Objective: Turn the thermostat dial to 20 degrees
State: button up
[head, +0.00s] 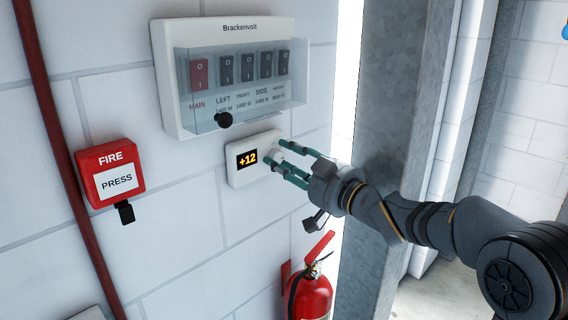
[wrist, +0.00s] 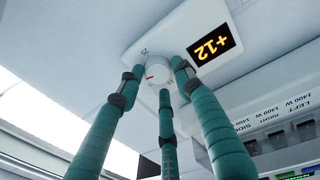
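The thermostat (head: 236,177) is a white box on the wall, and its display (head: 247,159) reads +12 in orange. Its round white dial (head: 277,156) is on the right part of the box. In the wrist view the dial (wrist: 157,73) shows a red mark near its edge, with a small scale figure beside it that I cannot read surely. My gripper (head: 275,154) has green fingers spread around the dial, with tips close to its rim. In the wrist view my gripper (wrist: 159,76) looks open, with narrow gaps beside the dial; contact is not clear.
A breaker panel (head: 237,41) with a clear cover and several switches is right above the thermostat. A red fire call box (head: 110,172) is to the left, beside a red pipe (head: 55,120). A fire extinguisher (head: 310,297) is below. A grey metal column (head: 385,100) stands at right.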

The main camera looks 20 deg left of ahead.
jog(key=o, duration=0.3)
jog(key=shift+s+a+f, duration=0.1)
jog(key=v, duration=1.2)
